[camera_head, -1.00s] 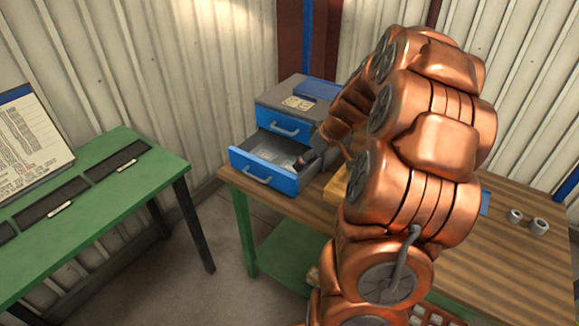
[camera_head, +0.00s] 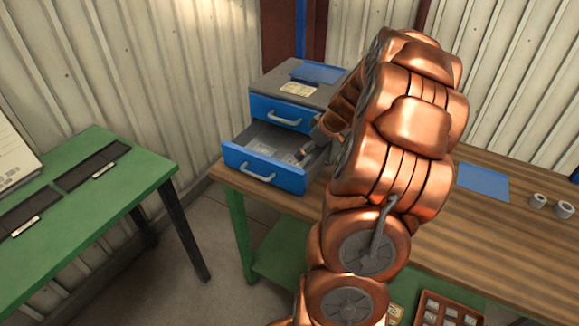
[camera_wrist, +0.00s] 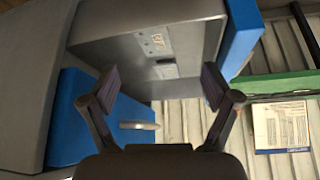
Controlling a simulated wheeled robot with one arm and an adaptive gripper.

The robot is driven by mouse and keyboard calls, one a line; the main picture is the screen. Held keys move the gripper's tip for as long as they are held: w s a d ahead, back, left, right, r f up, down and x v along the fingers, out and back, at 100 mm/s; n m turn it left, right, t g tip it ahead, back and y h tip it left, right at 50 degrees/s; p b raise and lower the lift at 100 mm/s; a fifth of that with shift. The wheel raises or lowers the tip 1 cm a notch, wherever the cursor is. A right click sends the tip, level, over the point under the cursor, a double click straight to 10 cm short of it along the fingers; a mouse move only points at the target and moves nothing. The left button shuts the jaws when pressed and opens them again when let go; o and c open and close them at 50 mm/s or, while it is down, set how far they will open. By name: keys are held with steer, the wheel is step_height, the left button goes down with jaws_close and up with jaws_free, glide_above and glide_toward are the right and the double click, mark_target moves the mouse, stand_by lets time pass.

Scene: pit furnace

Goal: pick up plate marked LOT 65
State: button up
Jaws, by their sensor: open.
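The lower blue drawer (camera_head: 262,173) of a small grey and blue cabinet is pulled open. Small pale plates (camera_head: 262,147) lie inside it. In the wrist view, two small plates, one upper (camera_wrist: 155,43) and one lower (camera_wrist: 165,70), lie on the grey drawer floor. Their markings are too small to read, so I cannot tell which is LOT 65. My gripper (camera_wrist: 160,90) is open and empty, its fingers spread on either side of the lower plate in the picture. In the head view my gripper (camera_head: 307,152) is at the drawer's right side, partly hidden by my arm.
The closed upper drawer (camera_head: 285,113) sits just above the open one. A paper label (camera_head: 298,89) and blue item (camera_head: 318,72) lie on the cabinet. The wooden bench (camera_head: 500,235) holds a blue sheet (camera_head: 482,182) and two grey rings (camera_head: 551,205). A green table (camera_head: 130,185) stands left.

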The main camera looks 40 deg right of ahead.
mark_target(295, 161)
steer(key=shift+b+x, duration=0.45)
steer(key=shift+x, duration=0.65)
steer(key=shift+p+x, duration=0.5)
steer(key=shift+x, duration=0.7)
steer(key=shift+w+d+f+p, duration=0.25)
steer(key=shift+w+f+p, duration=0.45)
steer(key=shift+w+p, duration=0.1)
steer(key=shift+p+x, duration=0.5)
steer(key=shift+x, duration=1.1)
steer(key=shift+d, duration=0.15)
steer(key=shift+c, duration=0.2)
steer(key=c, duration=1.5)
